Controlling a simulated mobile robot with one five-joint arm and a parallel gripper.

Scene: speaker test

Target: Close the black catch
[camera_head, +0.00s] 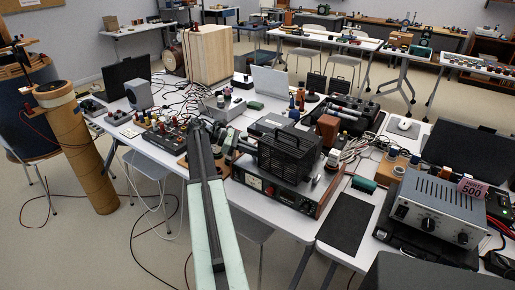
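I cannot make out the black catch for certain at this size. A black box with a ribbed face and a top handle (288,158) stands on a dark unit with a meter and knobs (275,193), in the middle of the white table. A low black case (348,112) lies behind it to the right. My arm reaches up from the bottom middle. Its far end, my gripper (203,137), is small and dark, left of the black box and seemingly apart from it. I cannot tell whether its fingers are open or shut.
A silver unit with knobs (432,210) stands at the right, beside a flat black panel (345,222). Cables clutter the table (255,207). A tall wooden box (208,53) stands behind left, and a brown cylinder (80,150) on the floor at far left.

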